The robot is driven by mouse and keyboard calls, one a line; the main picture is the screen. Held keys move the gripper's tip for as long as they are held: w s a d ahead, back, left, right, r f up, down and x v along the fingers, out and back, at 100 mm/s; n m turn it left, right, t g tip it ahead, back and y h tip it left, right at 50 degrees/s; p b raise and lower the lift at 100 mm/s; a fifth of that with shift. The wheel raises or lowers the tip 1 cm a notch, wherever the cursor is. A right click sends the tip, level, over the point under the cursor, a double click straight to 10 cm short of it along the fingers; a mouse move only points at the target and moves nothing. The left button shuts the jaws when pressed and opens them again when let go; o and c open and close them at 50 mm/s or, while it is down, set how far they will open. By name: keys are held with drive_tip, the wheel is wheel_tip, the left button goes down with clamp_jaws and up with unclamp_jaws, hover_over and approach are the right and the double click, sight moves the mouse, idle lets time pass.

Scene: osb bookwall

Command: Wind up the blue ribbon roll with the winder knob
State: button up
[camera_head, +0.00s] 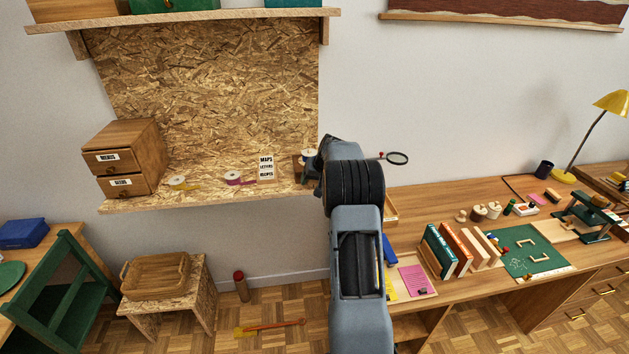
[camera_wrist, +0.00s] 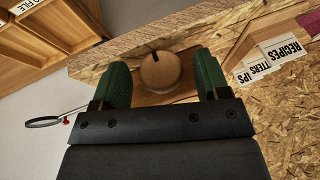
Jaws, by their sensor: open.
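The winder knob (camera_wrist: 160,73) is a round wooden disc with a dark mark near its rim. My gripper (camera_wrist: 163,84) is open, with one green-padded finger on each side of the knob; I cannot tell whether either pad touches it. In the head view my arm hides the knob and most of my gripper. A pale spool with a dark blue band (camera_head: 307,156), seemingly the blue ribbon roll, stands at the right end of the shelf, partly behind my arm.
A card rack (camera_head: 266,167), a pink-purple roll (camera_head: 234,177) and a yellow roll (camera_head: 178,182) stand on the OSB shelf (camera_head: 208,197), left of my gripper. A magnifying glass (camera_head: 397,158) sticks out to the right. A drawer box (camera_head: 125,158) stands at the shelf's left end.

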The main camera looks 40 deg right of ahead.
drive_tip(key=c, duration=0.9)
drive_tip(key=shift+d+f+b, duration=0.1)
drive_tip(key=shift+f+b, duration=0.2)
drive_tip(key=shift+b, duration=0.25)
drive_tip(key=shift+c, duration=0.2)
drive_tip(key=shift+y+b, duration=0.4)
drive_tip(key=shift+b, duration=0.05)
drive_tip(key=shift+r+t, duration=0.25)
drive_tip(key=shift+t, duration=0.15)
drive_tip(key=o, duration=0.9)
drive_tip(key=shift+o, duration=0.2)
drive_tip(key=shift+s, duration=0.1)
drive_tip(key=b+v, duration=0.2)
drive_tip(key=v, duration=1.2)
drive_tip(key=shift+d+b, duration=0.3)
drive_tip(key=shift+b, duration=0.05)
